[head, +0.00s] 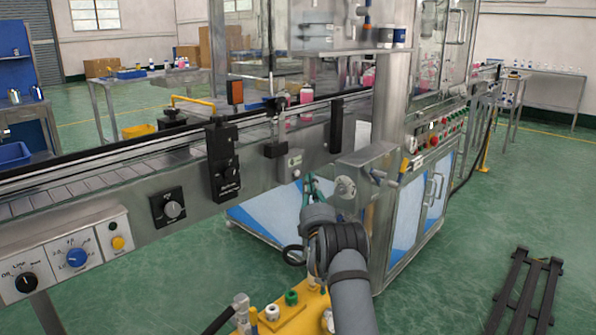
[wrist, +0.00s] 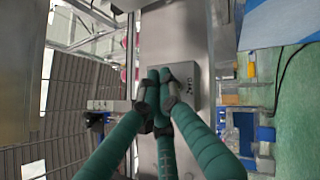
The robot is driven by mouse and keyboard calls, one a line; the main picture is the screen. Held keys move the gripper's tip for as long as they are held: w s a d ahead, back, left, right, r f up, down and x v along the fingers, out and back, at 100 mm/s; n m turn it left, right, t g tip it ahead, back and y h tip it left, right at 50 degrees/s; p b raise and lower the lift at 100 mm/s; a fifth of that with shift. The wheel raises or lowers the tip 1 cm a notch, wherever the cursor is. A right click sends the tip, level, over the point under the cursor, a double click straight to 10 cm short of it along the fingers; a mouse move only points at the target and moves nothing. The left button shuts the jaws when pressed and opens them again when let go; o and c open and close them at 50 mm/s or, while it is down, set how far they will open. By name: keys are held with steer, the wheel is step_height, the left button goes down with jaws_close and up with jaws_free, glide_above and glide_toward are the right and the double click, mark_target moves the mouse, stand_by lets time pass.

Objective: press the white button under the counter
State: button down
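A small grey plate or box (head: 291,161) sits on the front of the steel conveyor counter (head: 262,180) in the head view. A small pale round button (head: 296,174) shows at its lower edge, probably the white button. My gripper (head: 310,184), with teal fingers, is just right of and slightly below it. In the wrist view my gripper's fingertips (wrist: 161,76) are drawn together with nothing between them. They overlap a grey box (wrist: 187,88) with dark lettering. The button cannot be made out there, perhaps hidden by the fingers. I cannot tell whether the fingertips touch anything.
A round metal fitting on a bracket (head: 345,188) juts out right of my gripper. A black control box (head: 222,162) and a knob panel (head: 168,206) are to the left. A steel post (head: 397,95) rises behind. Open green floor lies at right, with a black rack (head: 528,290).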

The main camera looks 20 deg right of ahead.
steer(key=shift+w+a+f, duration=0.1)
steer(key=shift+w+a, duration=0.25)
steer(key=shift+w, duration=0.45)
steer(key=shift+w+a+b, duration=0.1)
steer(key=shift+b, duration=0.2)
stand_by(0.7)
steer(key=shift+w+a, duration=0.1)
steer(key=shift+w, duration=0.15)
steer(key=shift+w+a+b, duration=0.2)
steer(key=shift+w+b, duration=0.2)
stand_by(0.9)
steer(key=shift+s, duration=0.1)
steer(key=shift+s+d+b, duration=0.35)
steer(key=shift+s+b, duration=0.35)
